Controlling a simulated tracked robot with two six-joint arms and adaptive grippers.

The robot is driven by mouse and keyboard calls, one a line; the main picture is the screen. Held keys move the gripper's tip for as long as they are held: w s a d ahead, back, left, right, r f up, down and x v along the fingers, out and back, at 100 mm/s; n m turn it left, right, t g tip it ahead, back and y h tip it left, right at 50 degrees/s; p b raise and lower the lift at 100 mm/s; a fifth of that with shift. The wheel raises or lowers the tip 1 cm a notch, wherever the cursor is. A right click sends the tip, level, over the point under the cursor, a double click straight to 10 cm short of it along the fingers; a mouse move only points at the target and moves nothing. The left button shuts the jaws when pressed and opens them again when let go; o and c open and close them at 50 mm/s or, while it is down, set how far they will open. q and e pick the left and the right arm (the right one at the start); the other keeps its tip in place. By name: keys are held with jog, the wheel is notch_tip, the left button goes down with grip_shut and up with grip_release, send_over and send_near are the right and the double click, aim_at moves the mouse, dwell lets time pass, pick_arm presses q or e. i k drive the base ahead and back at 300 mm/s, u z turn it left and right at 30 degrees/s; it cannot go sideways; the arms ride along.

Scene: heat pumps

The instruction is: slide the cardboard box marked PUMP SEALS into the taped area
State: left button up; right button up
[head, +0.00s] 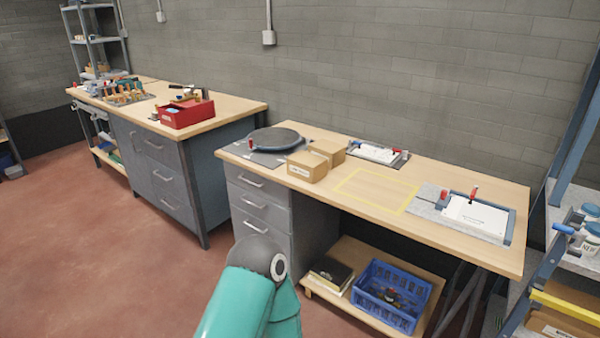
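Two cardboard boxes stand close together on the near workbench, left of the taped area. The front box (307,167) has a white label, too small to read here. The rear box (327,151) stands just behind it to the right, and I see no readable label on it. I cannot tell which is marked PUMP SEALS. The taped area (409,207) is a yellow tape rectangle on the wooden top, empty. A teal arm link of mine shows at the bottom middle, below the bench. Neither gripper is in view.
A round dark turntable (273,139) is left of the boxes. A fixture with a white sheet (378,152) lies behind the taped area, another (474,215) to its right. A blue crate (392,318) is on the lower shelf. A red toolbox (187,113) is on the far bench.

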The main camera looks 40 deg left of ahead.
aim_at(310, 168)
jog(key=k, duration=0.9)
jog(key=u, duration=0.45)
jog(key=i, duration=1.15)
jog(key=u, duration=0.8)
jog(key=i, duration=1.5)
jog(key=z, duration=0.25)
